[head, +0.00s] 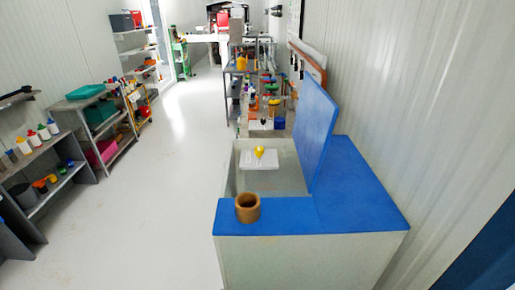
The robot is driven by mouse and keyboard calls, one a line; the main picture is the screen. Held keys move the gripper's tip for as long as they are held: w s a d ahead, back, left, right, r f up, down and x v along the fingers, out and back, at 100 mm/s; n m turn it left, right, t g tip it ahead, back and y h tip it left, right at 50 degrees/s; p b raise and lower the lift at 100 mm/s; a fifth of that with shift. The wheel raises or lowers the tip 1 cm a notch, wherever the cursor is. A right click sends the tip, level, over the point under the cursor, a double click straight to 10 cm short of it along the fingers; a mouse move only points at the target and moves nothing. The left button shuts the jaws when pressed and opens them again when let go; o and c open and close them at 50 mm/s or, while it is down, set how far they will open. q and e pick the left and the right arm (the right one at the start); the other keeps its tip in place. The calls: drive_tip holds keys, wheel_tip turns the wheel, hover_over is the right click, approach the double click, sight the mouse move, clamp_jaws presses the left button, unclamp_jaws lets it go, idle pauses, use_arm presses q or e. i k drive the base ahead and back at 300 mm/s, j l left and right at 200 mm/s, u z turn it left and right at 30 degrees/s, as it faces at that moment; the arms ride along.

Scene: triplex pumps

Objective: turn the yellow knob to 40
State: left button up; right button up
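A small yellow knob (259,152) sits on a white plate or box (260,161) inside the open grey bin of a blue-topped cabinet (362,200). The knob is small in the head view, and its scale numbers and pointer cannot be read. Neither of my grippers shows in the head view.
The cabinet's blue lid (316,122) stands raised on the right of the bin. A brown cup-like ring (247,208) stands on the front blue rim. Benches with bottles and tools (262,100) lie behind. Shelves (100,125) line the left wall. The pale floor (165,190) between is clear.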

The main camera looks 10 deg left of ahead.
sight(259, 150)
drive_tip(key=j+z, duration=0.25)
drive_tip(key=j, duration=0.25)
drive_tip(key=j+z, duration=0.25)
drive_tip(key=j, duration=0.3)
drive_tip(key=k+j+z, duration=0.25)
drive_tip(key=j, duration=0.2)
drive_tip(key=j+z, duration=0.3)
drive_tip(key=j, duration=0.2)
drive_tip(key=i+j+z, duration=0.1)
drive_tip(key=j+z, duration=0.25)
drive_tip(key=j, duration=0.35)
drive_tip(key=j+z, duration=0.35)
drive_tip(key=j, duration=0.35)
drive_tip(key=j+z, duration=0.35)
drive_tip(key=j, duration=0.4)
